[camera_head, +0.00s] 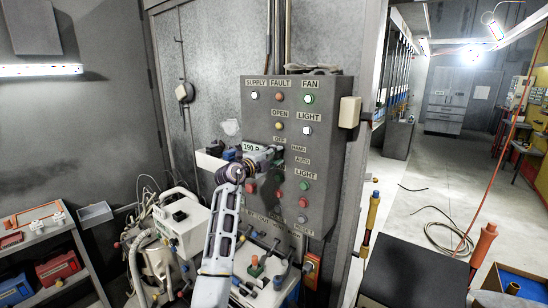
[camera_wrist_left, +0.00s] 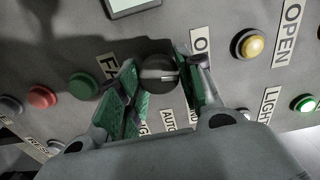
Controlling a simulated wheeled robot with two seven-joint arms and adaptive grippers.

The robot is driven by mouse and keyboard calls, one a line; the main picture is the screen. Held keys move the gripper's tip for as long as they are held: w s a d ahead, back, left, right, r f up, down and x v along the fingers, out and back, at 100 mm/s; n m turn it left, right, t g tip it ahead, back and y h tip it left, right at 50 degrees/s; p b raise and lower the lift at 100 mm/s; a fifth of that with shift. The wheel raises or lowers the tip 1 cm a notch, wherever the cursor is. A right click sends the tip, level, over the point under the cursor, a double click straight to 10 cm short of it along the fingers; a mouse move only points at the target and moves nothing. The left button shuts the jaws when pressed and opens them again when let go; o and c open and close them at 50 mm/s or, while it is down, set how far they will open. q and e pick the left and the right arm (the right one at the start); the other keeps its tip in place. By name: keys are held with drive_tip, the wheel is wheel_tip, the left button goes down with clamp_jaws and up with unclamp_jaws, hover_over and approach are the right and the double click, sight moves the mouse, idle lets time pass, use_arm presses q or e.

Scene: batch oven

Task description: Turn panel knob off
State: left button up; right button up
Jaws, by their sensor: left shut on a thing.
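The grey control panel (camera_head: 331,185) carries buttons, lamps and labels on the cabinet front. My left gripper (camera_head: 273,156) reaches its middle, beside the OFF, HAND and AUTO labels. In the left wrist view, a round black knob (camera_wrist_left: 157,74) sits between the green pads of my left gripper (camera_wrist_left: 158,66), which is shut on it. A pale line on the knob runs sideways toward the right-hand finger. A partly hidden label starting with O is at upper right, and AUTO is below. I cannot tell which label the line meets. The right gripper is not in view.
A yellow lamp (camera_wrist_left: 250,44) and green and red buttons (camera_wrist_left: 42,97) lie beside the fingers. A white machine with hoses (camera_head: 180,225) stands below left. A shelf with red boxes (camera_head: 57,268) is at far left. The floor aisle (camera_head: 425,175) on the right is mostly clear, with a loose cable.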

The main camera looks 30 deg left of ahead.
use_arm(q)
drive_tip(key=shift+n, duration=0.8)
drive_tip(key=o, duration=0.9)
drive_tip(key=shift+c, duration=0.2)
drive_tip(key=shift+o, duration=0.6)
drive_tip(key=shift+s, duration=0.15)
drive_tip(key=s+a, duration=0.1)
drive_tip(key=s, duration=1)
drive_tip(key=shift+s, duration=0.35)
